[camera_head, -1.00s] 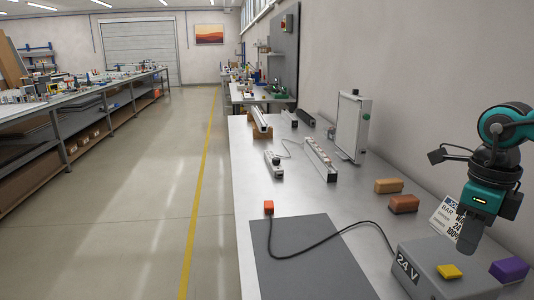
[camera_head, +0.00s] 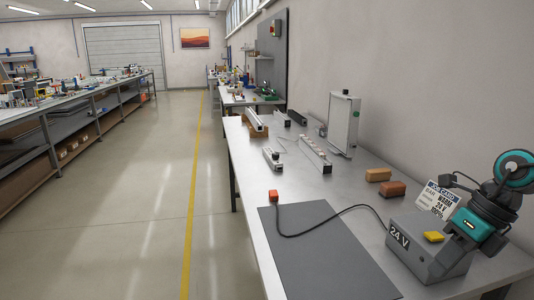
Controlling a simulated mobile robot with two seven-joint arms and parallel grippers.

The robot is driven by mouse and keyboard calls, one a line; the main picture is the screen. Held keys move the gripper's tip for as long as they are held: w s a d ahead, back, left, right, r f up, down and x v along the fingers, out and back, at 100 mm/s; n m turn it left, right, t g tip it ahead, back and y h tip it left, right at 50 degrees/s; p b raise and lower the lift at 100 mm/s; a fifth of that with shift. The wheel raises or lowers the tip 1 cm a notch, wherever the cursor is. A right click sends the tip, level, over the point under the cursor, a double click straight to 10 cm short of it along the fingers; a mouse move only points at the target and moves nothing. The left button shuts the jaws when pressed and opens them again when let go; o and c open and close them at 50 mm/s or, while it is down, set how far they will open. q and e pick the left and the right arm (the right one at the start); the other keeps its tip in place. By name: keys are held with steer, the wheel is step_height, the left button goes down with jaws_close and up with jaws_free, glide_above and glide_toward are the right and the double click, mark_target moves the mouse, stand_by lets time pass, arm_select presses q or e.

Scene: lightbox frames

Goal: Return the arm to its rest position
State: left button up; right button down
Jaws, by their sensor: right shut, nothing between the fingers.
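My right arm comes in at the right edge, with a teal and black wrist. My right gripper (camera_head: 448,256) points down and to the left, in front of the grey 24 V box (camera_head: 408,246) in this view. It is shut and empty. I cannot tell whether it touches the box. A yellow button (camera_head: 433,236) shows on the box top beside the wrist. My left arm and gripper are not in view.
The bench (camera_head: 245,170) holds a dark grey mat (camera_head: 320,255), an orange-red block (camera_head: 273,196) on a black cable, tan (camera_head: 378,174) and brown (camera_head: 392,188) blocks, rails and an upright panel (camera_head: 343,122). A sign (camera_head: 436,198) stands behind the box. The floor at left is clear.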

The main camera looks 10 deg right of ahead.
steer(key=s+a+f+m+t+y+p, duration=0.1)
steer(key=s+f+m+t, duration=0.1)
steer(key=f+m+t, duration=0.7)
steer(key=s+a+f+m+t+y, duration=0.15)
steer(key=f+m+t, duration=0.35)
steer(key=m, duration=0.9)
steer(key=s+a+f+m+g+h, duration=0.2)
steer(key=s+a+f+m, duration=0.1)
steer(key=a+f+m, duration=0.3)
steer(key=s+a+f+m+g+h, duration=0.2)
steer(key=s+a+f+m, duration=0.2)
steer(key=a+f+m, duration=0.2)
steer(key=a+m, duration=0.2)
steer(key=a, duration=0.1)
steer(key=shift+a+f+h+p, duration=0.25)
steer(key=shift+a+h+p, duration=0.05)
steer(key=shift+h, duration=0.05)
